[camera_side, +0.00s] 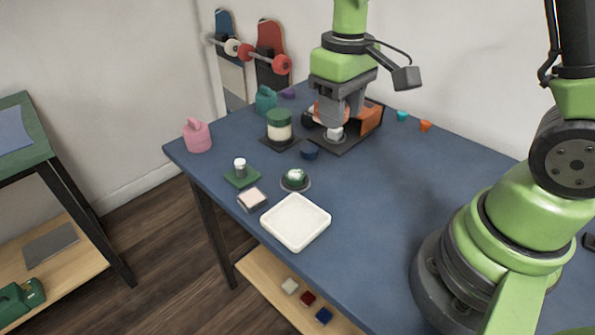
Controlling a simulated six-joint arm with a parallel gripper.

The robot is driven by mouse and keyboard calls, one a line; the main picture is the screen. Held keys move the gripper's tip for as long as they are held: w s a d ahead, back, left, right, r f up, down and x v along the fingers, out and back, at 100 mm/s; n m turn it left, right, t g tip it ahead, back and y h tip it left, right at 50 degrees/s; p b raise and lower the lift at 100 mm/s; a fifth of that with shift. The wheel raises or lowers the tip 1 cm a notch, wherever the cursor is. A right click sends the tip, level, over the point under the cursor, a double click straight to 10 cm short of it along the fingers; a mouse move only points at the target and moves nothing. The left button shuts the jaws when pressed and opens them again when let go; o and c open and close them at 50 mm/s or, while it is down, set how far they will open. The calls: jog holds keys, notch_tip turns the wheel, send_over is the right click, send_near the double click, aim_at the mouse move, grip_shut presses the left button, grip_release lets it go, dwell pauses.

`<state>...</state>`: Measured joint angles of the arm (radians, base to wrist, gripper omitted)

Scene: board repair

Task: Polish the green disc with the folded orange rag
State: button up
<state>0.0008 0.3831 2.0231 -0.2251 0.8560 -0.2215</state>
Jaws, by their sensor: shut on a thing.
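The green disc (295,175) sits on a dark round base near the front middle of the blue table, with whitish patches on its top. My gripper (335,128) is at the back of the table, low over a dark tray-like stand (348,146). Its jaws are shut on a small whitish piece (335,133). Orange surfaces (369,118) show beside and behind the fingers. I cannot tell which of them, if any, is the folded rag. The gripper is well apart from the disc.
A white square tray (296,222) lies in front of the disc. A small pale-topped block (252,199), a green square base with a white knob (241,174) and a green-lidded jar (279,126) stand nearby. A pink weight-like object (197,135) is at the left edge. The table's right middle is clear.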

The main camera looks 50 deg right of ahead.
send_near(294, 173)
jog(key=s+r, duration=0.1)
jog(key=s, duration=0.3)
jog(key=shift+f, duration=3.2)
jog(key=shift+w+f, duration=0.35)
jog(key=shift+f, duration=0.45)
jog(key=shift+w, duration=1.7)
jog(key=s, duration=0.4)
notch_tip(294, 173, up, 8)
